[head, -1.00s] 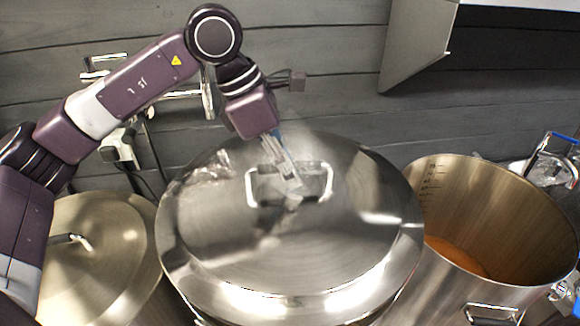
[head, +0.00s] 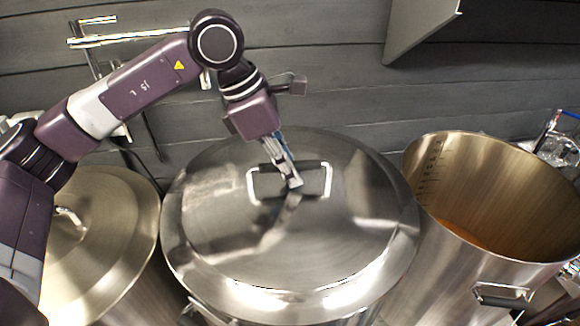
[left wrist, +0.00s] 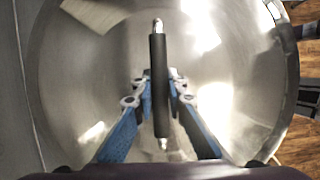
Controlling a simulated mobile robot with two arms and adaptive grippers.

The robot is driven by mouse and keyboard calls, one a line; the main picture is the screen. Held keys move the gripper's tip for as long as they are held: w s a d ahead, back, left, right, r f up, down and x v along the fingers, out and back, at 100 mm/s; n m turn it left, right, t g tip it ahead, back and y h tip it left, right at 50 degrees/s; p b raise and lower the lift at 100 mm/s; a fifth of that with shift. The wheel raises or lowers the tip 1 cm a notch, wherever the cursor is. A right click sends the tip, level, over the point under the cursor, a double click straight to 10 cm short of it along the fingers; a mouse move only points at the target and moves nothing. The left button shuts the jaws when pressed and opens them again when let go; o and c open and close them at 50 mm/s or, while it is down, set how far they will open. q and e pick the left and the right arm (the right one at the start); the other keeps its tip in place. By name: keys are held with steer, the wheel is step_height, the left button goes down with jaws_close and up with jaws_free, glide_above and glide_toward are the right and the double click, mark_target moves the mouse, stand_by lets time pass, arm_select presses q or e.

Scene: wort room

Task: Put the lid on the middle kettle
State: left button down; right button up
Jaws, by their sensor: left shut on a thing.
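The round shiny steel lid (head: 230,230) is over the middle kettle (head: 385,303), covering its opening. The lid looks close to the kettle's rim; I cannot tell if it rests on it. My left gripper (head: 293,184) is shut on the lid's handle (head: 328,182). In the left wrist view the dark handle bar (left wrist: 159,75) stands upright between the two fingers (left wrist: 158,98), with the lid (left wrist: 80,80) behind it. Most of the middle kettle is hidden under the lid. My right gripper is not in view.
A lidded kettle (head: 140,275) stands at the left, below my left arm. At the right an open kettle (head: 440,262) holds orange-brown liquid. A grey wall (head: 320,80) runs behind, with a grey shelf or hood (head: 420,30) at upper right.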

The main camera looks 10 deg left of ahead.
arm_select(q)
steer(key=shift+r, duration=0.25)
steer(key=c, duration=1.9)
jaws_free()
steer(key=shift+s, duration=0.1)
steer(key=shift+c, duration=0.2)
steer(key=shift+o, duration=0.5)
steer(key=shift+f, duration=0.3)
steer(key=shift+a+r, duration=0.15)
steer(key=shift+r, duration=0.3)
steer(key=v, duration=1.1)
steer(key=shift+s+r, duration=0.15)
steer(key=shift+r, duration=0.05)
